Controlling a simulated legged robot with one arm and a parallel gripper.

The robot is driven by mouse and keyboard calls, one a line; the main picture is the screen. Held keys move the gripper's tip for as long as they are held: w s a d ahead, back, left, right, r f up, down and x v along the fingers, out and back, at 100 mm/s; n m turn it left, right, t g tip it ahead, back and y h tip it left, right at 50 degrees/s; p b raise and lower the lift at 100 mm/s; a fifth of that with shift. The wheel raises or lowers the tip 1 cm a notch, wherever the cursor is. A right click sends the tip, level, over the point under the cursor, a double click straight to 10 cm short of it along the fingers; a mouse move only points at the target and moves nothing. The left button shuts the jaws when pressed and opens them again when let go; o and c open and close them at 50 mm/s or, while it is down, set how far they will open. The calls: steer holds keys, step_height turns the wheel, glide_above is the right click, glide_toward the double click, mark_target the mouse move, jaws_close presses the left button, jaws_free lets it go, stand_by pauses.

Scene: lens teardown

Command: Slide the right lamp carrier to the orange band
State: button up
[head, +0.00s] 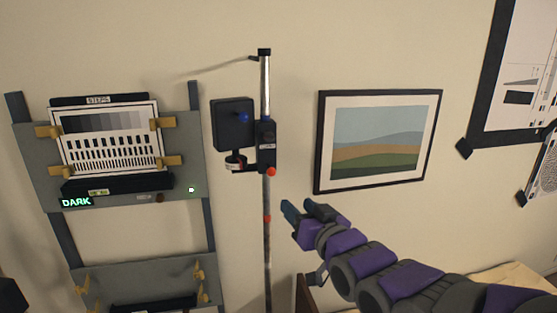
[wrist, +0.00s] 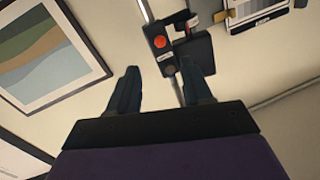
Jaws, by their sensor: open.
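The lamp carrier (head: 266,146) is a black block on the upper part of a vertical pole (head: 267,250), with a dark square lamp head (head: 233,124) on its left. An orange-red knob (head: 271,172) is at its lower end; the carrier (wrist: 159,58) and knob (wrist: 160,41) also show in the wrist view. A small orange band (head: 267,218) is on the pole below the carrier. My gripper (head: 297,209) is open and empty, right of the pole, below the carrier and near the band's height. In the wrist view its fingers (wrist: 160,90) are apart, with the carrier beyond them.
A grey rack (head: 30,150) on the left holds a step chart (head: 108,140) and a box with a green "DARK" display (head: 76,202). A framed landscape picture (head: 378,140) hangs on the wall right of the pole. Bare wall lies between pole and picture.

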steer(key=d+r, duration=0.1)
steer(key=d, duration=0.1)
steer(key=p, duration=0.1)
glide_toward(273, 175)
steer(key=w+a, duration=0.1)
steer(key=p+x, duration=0.2)
steer(key=x, duration=0.7)
steer(key=shift+w+f, duration=0.1)
steer(key=shift+w, duration=0.25)
steer(key=shift+w+a, duration=0.25)
steer(key=shift+a, duration=0.2)
steer(key=shift+d, duration=0.9)
steer(key=shift+c, duration=0.7)
steer(key=c, duration=0.3)
steer(key=shift+s+a, duration=0.15)
steer(key=shift+a, duration=0.25)
steer(key=c, duration=0.3)
steer(key=shift+d, duration=0.15)
jaws_close()
